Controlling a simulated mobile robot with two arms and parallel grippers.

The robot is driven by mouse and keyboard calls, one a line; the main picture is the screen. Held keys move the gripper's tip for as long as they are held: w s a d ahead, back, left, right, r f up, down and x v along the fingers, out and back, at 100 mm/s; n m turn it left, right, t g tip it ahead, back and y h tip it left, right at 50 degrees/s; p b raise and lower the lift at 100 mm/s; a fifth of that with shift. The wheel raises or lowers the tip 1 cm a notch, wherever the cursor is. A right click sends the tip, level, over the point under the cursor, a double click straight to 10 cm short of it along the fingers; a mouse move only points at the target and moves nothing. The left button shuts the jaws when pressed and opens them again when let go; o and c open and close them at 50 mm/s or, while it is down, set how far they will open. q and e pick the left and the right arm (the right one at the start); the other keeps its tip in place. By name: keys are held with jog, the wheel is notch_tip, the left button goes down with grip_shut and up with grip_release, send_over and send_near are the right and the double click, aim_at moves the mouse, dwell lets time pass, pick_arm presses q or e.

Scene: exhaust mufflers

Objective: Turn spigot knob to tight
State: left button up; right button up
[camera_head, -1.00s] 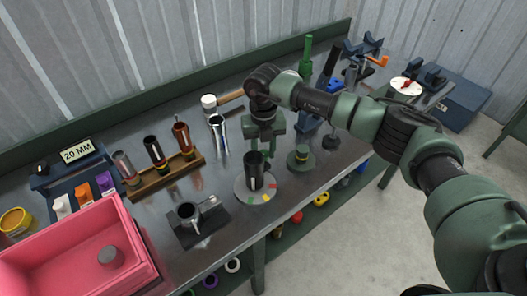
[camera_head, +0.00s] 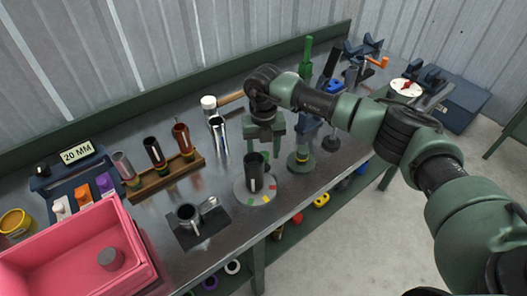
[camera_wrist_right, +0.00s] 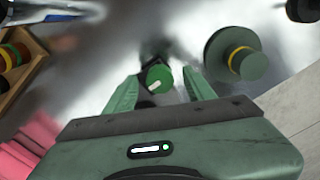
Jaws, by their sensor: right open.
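A dark upright cylinder (camera_head: 255,172) with a white line stands on a pale round plate (camera_head: 241,196) with red, yellow and green marks. I take it for the spigot knob. My right gripper (camera_head: 266,138) hangs above it, pointing down, apart from it in the head view. In the right wrist view its two green fingers (camera_wrist_right: 160,78) are spread and empty. A round green top with a white bar (camera_wrist_right: 158,80) shows between the fingertips; I cannot tell whether it is the same cylinder. The coloured marks are hidden there. My left gripper is not in view.
A green round base with a yellow ring (camera_head: 299,160) stands close to the right. A block with a metal cup (camera_head: 190,218) lies front left. A wooden rack (camera_head: 166,177) and a pink bin (camera_head: 135,245) stand further left. The bench's front edge is near.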

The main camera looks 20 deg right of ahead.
aim_at(264, 155)
notch_tip(264, 155, up, 7)
jog(key=shift+r+b, duration=0.1)
jog(key=shift+b, duration=0.85)
jog(key=shift+r, duration=0.25)
